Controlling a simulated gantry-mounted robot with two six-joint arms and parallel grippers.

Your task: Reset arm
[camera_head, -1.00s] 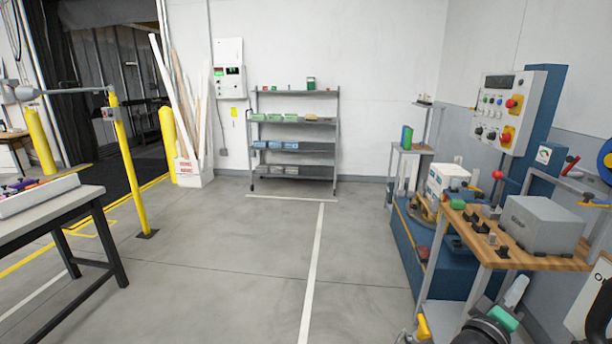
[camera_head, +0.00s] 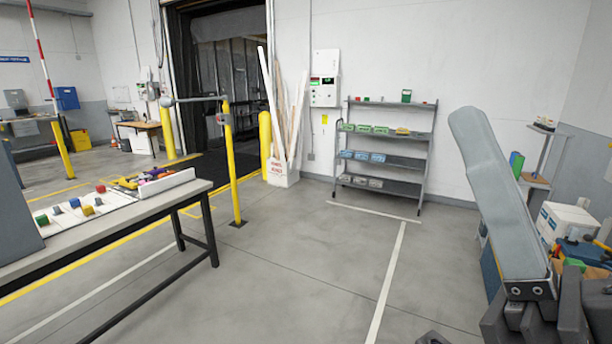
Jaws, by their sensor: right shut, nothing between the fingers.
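My right gripper (camera_head: 472,122) rises large at the right side of the head view. Its long grey fingers point up and slightly left, and its dark linkage is at the bottom edge. It is shut and shows nothing held. It is in empty air, in front of the back wall and to the right of the shelf rack (camera_head: 427,163) in the picture. It hides part of the workbench area behind it. My left gripper is out of view.
A table (camera_head: 190,203) with coloured blocks stands at left. Yellow posts (camera_head: 235,168) and a dark doorway are behind it. A white box (camera_head: 566,221) and tools crowd the lower right. The middle floor (camera_head: 300,270) is clear.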

